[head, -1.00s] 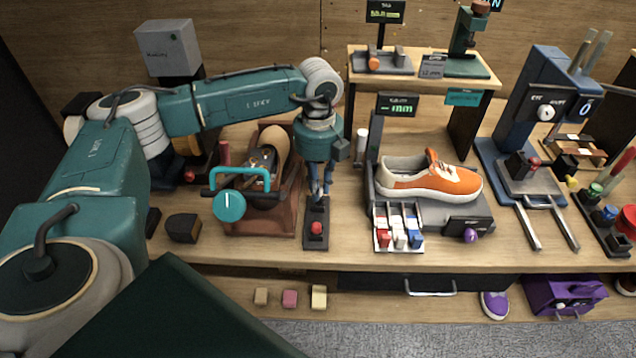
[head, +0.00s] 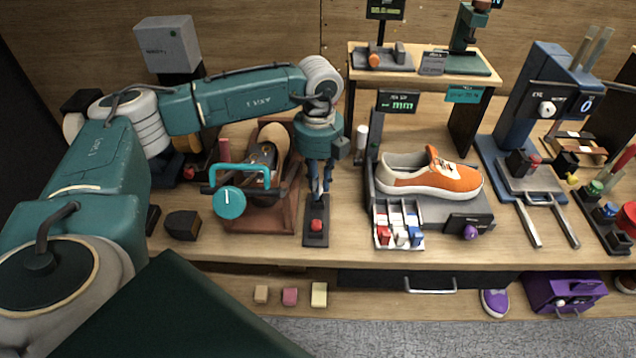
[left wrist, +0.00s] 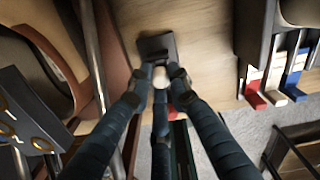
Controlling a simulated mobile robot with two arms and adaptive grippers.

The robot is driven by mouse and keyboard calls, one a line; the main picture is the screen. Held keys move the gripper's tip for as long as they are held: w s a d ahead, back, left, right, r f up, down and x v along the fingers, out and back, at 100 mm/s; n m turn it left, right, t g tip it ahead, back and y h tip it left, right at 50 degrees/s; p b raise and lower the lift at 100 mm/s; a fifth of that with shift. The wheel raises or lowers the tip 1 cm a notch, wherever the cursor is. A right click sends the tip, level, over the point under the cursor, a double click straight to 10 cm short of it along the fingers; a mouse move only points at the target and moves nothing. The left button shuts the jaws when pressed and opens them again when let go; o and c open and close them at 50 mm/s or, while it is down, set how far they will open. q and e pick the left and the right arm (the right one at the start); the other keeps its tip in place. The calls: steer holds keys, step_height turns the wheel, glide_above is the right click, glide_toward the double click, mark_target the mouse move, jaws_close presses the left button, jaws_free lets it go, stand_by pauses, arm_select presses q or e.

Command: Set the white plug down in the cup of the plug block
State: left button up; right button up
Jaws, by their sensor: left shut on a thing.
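The plug block (head: 315,239) is a dark narrow slab near the front of the bench. A red plug or knob (head: 316,225) stands on its front half. My left gripper (head: 318,197) points down over the rear part of the block. In the left wrist view its fingers (left wrist: 161,80) are shut on the white plug (left wrist: 161,76), whose pale round top shows between the fingertips. A dark end of the block (left wrist: 156,45) shows just beyond the plug. The cup is hidden under the fingers, so I cannot tell whether the plug touches it. My right gripper is not in view.
A brown stand with a teal-handled clamp (head: 230,202) is close on the left. A tray of red, white and blue pieces (head: 398,236) and an orange sneaker (head: 440,180) on a grey device are on the right. Bare bench (head: 350,225) lies between block and tray.

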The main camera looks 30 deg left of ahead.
arm_select(q)
steer(key=shift+f+b, duration=1)
steer(key=shift+f, duration=0.3)
stand_by(0.5)
steer(key=o, duration=0.9)
step_height(320, 180, up, 12)
stand_by(0.5)
